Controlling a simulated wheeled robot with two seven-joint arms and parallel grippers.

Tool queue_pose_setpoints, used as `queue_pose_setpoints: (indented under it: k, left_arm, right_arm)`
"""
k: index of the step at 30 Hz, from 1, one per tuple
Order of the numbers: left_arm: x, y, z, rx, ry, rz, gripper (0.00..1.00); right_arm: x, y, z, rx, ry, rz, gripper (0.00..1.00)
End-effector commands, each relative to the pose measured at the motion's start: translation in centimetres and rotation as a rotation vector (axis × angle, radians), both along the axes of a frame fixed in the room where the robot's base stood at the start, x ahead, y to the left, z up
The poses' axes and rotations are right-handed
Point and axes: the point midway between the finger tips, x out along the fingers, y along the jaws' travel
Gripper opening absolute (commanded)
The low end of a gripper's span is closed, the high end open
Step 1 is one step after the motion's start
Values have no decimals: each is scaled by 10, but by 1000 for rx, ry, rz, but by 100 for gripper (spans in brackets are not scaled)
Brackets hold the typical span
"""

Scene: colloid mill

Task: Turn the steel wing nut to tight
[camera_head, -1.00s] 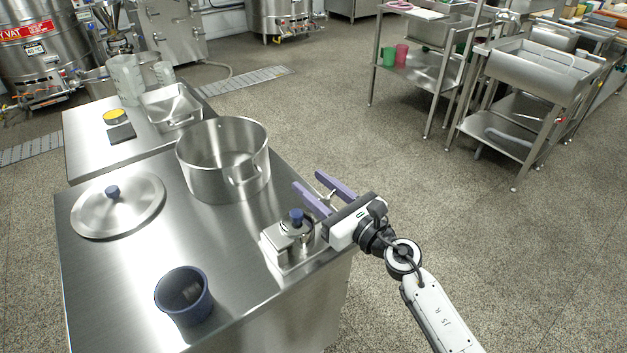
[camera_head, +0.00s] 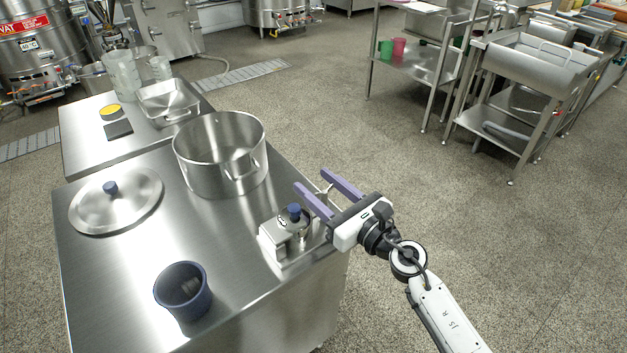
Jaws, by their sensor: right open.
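A small steel mill unit (camera_head: 277,238) with a dark blue knob (camera_head: 294,210) stands at the right edge of the steel table. A small pale steel piece with spread arms, which looks like the wing nut (camera_head: 324,191), shows between the purple fingers of my right gripper (camera_head: 311,180). The gripper is open, its fingers on either side of the piece. I cannot tell whether either finger touches it. The mill's far side is partly hidden by the gripper. My left gripper is out of view.
A large steel pot (camera_head: 220,180) stands behind the mill. A lid (camera_head: 115,210) with a blue knob lies at left, and a dark blue cup (camera_head: 183,292) stands at the front of the table (camera_head: 120,270). Open floor lies right of the table.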

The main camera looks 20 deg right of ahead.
Motion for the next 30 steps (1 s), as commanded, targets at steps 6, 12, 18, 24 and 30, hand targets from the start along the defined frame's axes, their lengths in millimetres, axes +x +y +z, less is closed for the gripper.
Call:
queue_pose_setpoints:
  k: [6,12,18,24,30]
  left_arm:
    - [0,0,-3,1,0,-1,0]
    - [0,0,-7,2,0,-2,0]
    - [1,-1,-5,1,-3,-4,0]
    - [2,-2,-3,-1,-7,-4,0]
    - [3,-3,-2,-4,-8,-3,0]
  right_arm:
    - [-43,-18,-3,-2,3,-1,48]
    - [-69,-29,-2,-3,2,-1,48]
    - [-78,-32,0,-1,1,-1,48]
    - [-78,-32,0,-1,1,-1,48]
    - [-78,-32,0,-1,1,-1,48]
